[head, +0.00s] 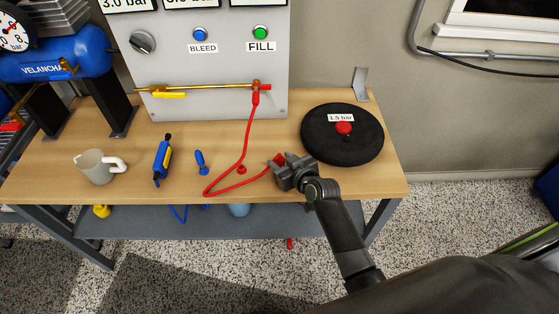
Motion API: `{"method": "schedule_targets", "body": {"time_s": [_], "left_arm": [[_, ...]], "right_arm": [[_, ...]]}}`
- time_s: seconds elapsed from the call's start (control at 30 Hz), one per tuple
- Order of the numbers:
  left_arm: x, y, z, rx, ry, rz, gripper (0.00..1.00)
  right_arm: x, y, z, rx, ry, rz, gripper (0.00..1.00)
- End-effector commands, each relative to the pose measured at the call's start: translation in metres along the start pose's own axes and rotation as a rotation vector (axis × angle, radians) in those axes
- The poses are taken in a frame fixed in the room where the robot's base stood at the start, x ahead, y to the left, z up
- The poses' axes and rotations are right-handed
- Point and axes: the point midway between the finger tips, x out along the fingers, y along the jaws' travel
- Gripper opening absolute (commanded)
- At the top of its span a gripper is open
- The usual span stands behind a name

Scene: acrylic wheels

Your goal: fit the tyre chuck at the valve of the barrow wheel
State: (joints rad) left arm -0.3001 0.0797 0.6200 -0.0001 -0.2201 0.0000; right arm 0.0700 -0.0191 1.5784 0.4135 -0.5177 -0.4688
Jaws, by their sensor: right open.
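The barrow wheel (318,150) is a black tyre lying flat at the right end of the bench, with a red hub and a "1.5 bar" label. Its valve is too small to make out. The red tyre chuck (277,160) is at the end of a red hose (236,186), on or just above the bench left of the wheel. My right gripper (281,166) is open at the chuck, its fingers partly hiding it. Whether they touch it I cannot tell. My left gripper is not in view.
A metal bracket (360,84) is behind the wheel.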

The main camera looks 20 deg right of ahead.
Motion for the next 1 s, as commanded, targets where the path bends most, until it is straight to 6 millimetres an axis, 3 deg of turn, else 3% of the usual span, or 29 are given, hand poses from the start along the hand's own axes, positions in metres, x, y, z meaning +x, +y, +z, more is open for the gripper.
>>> {"method": "schedule_targets", "body": {"time_s": [0.3, 0.63, 0.9, 1.0], "left_arm": [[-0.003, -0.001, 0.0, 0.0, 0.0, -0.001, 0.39], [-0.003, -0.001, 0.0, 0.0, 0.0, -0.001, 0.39], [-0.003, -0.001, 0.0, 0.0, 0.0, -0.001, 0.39], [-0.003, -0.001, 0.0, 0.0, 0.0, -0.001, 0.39]], "right_arm": [[0.032, -0.001, -0.001, 0.0, 0.0, -0.001, 0.44], [0.035, -0.001, -0.001, 0.0, 0.0, 0.0, 0.44], [0.035, -0.001, -0.001, 0.0, 0.0, 0.0, 0.09], [0.035, -0.001, -0.001, 0.0, 0.0, 0.0, 0.0]]}}
